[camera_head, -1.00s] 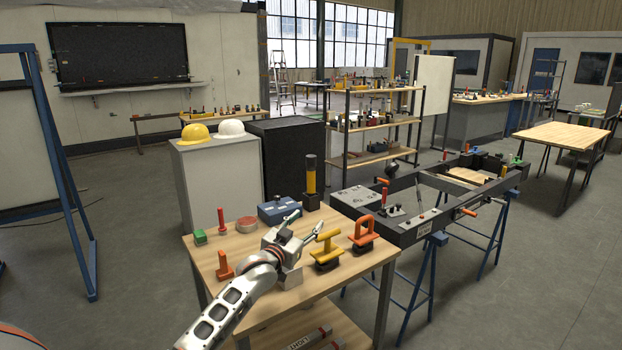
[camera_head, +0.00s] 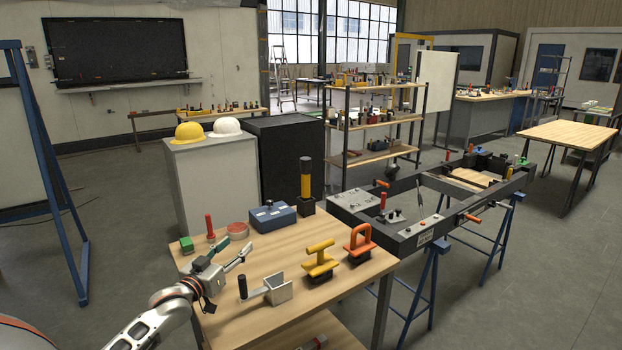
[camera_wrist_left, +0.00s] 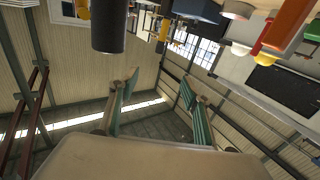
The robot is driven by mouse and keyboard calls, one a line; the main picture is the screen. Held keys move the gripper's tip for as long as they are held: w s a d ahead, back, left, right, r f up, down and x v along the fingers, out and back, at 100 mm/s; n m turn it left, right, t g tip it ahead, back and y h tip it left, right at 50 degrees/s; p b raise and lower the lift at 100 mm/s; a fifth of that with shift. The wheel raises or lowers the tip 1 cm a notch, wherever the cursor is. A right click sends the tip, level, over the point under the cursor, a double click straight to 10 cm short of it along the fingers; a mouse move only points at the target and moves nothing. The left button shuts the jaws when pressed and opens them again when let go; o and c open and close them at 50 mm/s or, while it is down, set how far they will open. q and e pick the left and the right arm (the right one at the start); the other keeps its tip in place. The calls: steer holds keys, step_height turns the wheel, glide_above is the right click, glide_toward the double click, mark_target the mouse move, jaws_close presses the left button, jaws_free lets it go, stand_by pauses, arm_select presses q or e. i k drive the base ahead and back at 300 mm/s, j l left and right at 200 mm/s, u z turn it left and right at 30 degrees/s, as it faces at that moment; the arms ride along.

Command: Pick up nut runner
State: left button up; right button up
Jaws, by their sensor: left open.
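I cannot tell for sure which tool is the nut runner. The black and yellow tool (camera_head: 306,180) standing upright in a dark block at the back of the wooden table (camera_head: 345,288) is one candidate. A grey bracket with a black handle (camera_head: 277,289) lies nearer me and is another. My left gripper (camera_head: 236,247) is open and empty over the table's left part, left of the bracket and apart from it. Its two spread fingers also show in the wrist view (camera_wrist_left: 160,82), with nothing between them. A black cylinder (camera_wrist_left: 108,28) hangs near them there. My right gripper is out of view.
A blue box (camera_head: 273,217), a red tape roll (camera_head: 238,230), a red tool (camera_head: 210,226) and a green block (camera_head: 187,245) stand behind the gripper. Yellow (camera_head: 320,258) and orange (camera_head: 358,241) handled tools stand to the right. A dark frame (camera_head: 430,238) on blue trestles lies beyond.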

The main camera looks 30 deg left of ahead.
mark_target(305, 162)
steer(key=i+j, duration=0.15)
steer(key=i, duration=0.7)
steer(key=i+j, duration=0.15)
steer(key=i, duration=0.7)
